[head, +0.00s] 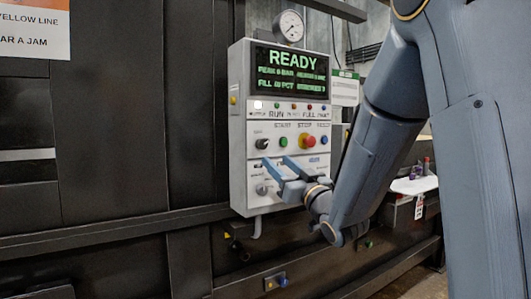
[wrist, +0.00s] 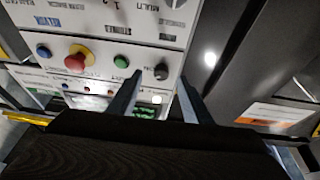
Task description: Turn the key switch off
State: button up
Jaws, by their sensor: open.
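The key switch (head: 262,144) is a small dark round switch at the left end of the button row on the light grey control panel (head: 238,125). In the wrist view, which is upside down, the key switch (wrist: 161,71) appears between my fingertips. My gripper (head: 275,160) is open and empty, its two fingers pointing at the panel just below the switch in the head view. The wrist view shows a finger on each side of my gripper (wrist: 160,78). I cannot tell whether either finger touches the switch, nor its exact turn position. The display (head: 292,70) reads READY.
Right of the switch are a green button (head: 283,142), a red emergency button (head: 307,141) on yellow and a blue button (head: 323,139). A grey knob (head: 262,189) sits below. A gauge (head: 290,26) is above the panel. A side tray (head: 414,185) holds small items.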

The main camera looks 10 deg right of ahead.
aim_at(264, 146)
jog(key=shift+y, duration=0.3)
jog(key=p+x, duration=0.1)
jog(key=x, duration=0.3)
jog(key=r+p+x, duration=0.1)
jog(key=x, duration=0.3)
jog(key=shift+s+p, duration=0.3)
jog(key=shift+p, duration=0.1)
jog(key=c, duration=1.1)
jog(key=shift+o, duration=0.2)
